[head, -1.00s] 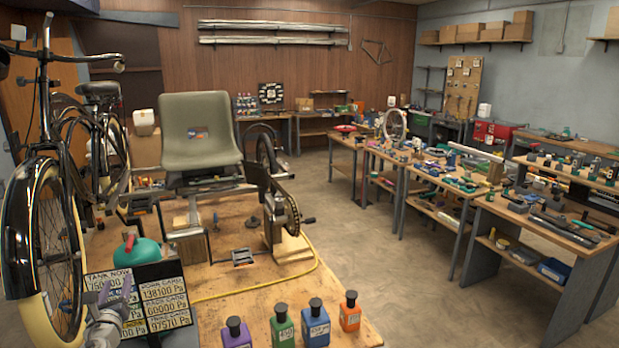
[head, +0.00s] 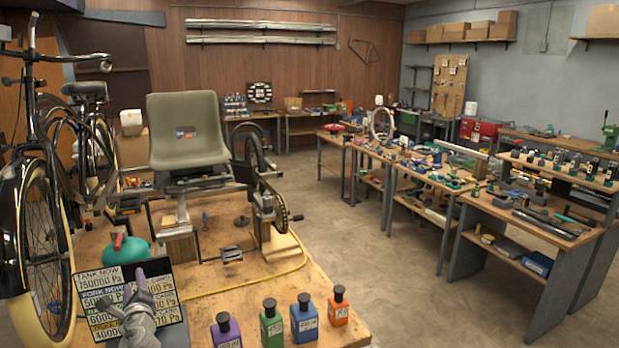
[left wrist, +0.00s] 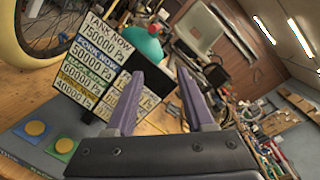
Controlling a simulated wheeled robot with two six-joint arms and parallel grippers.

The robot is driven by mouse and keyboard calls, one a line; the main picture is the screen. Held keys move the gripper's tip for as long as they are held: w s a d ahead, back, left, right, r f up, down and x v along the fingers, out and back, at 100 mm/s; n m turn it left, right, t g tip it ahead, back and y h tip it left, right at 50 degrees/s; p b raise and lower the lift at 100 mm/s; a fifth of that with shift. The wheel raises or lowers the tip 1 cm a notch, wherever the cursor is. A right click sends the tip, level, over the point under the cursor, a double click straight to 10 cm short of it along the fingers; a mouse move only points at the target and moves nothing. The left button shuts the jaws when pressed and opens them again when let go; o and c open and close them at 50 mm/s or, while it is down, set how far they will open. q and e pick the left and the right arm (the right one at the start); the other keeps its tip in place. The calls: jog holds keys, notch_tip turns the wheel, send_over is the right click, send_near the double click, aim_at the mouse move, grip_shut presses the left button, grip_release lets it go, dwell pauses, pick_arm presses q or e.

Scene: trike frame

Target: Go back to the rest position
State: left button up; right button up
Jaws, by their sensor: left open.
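My left gripper (head: 135,292) is low at the left of the head view, in front of the pressure display board (head: 165,280). Its two purple-grey fingers stand apart with nothing between them, as the left wrist view (left wrist: 165,105) also shows. My right gripper is in neither view.
A trike frame with an olive seat (head: 186,132) stands on the wooden bench (head: 250,290). Several bottles, one purple (head: 226,330), line its front edge. A teal tank (head: 126,252) sits behind the board. A bicycle (head: 30,200) is at left. Open floor (head: 370,250) lies right, before cluttered tables.

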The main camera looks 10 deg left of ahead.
pick_arm(q)
jog(key=d+f+n+g+h, duration=0.3)
jog(key=d+f+n, duration=0.35)
jog(key=d, duration=0.55)
jog(key=d+f+n+g+h, duration=0.2)
jog(key=d+f+n+g, duration=0.35)
jog(key=d, duration=0.75)
jog(key=s+d+f+n+g+h, duration=0.1)
jog(key=s+d+f, duration=0.2)
jog(key=d, duration=0.4)
jog(key=s+d+f+n+g+h, duration=0.1)
jog(key=s+d+f+g+h, duration=0.1)
jog(key=s+d, duration=0.4)
jog(key=s+d+f+n+g+h, duration=0.1)
jog(key=s+d+f, duration=0.3)
jog(key=d, duration=0.5)
jog(key=shift+s+d+g+h, duration=0.4)
jog(key=shift+s+g+h, duration=0.15)
jog(key=shift+h, duration=0.05)
